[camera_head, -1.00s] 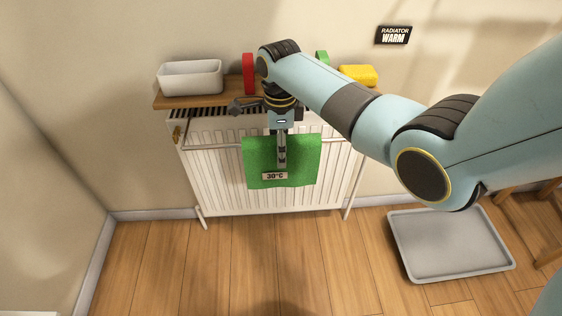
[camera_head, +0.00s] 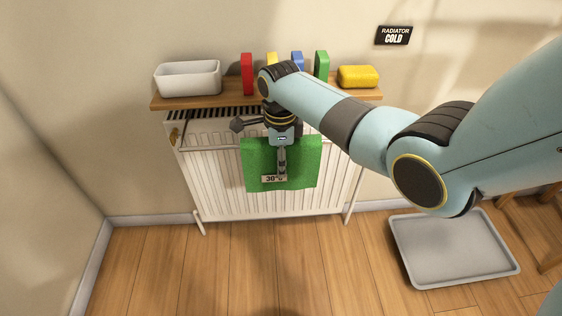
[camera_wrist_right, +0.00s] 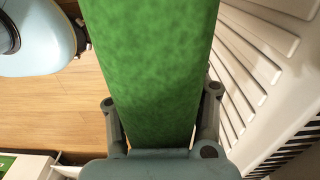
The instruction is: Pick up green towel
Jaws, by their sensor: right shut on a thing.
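The green towel (camera_head: 305,160) hangs at the front of the white radiator in the head view, with a "30°C" tag (camera_head: 274,179) on its lower part. My right gripper (camera_head: 282,165) is in front of the towel and shut on it. In the right wrist view the towel (camera_wrist_right: 155,70) fills the middle as a broad green band between the fingers of my right gripper (camera_wrist_right: 160,125). The fingertips are hidden by the cloth. My left gripper is not in view.
The radiator (camera_head: 215,185) has a wooden shelf (camera_head: 200,102) above it with a white bin (camera_head: 188,78), upright coloured blocks and a yellow sponge (camera_head: 358,76). A sign (camera_head: 394,36) reads "RADIATOR COLD". A grey tray (camera_head: 455,250) lies on the floor at right.

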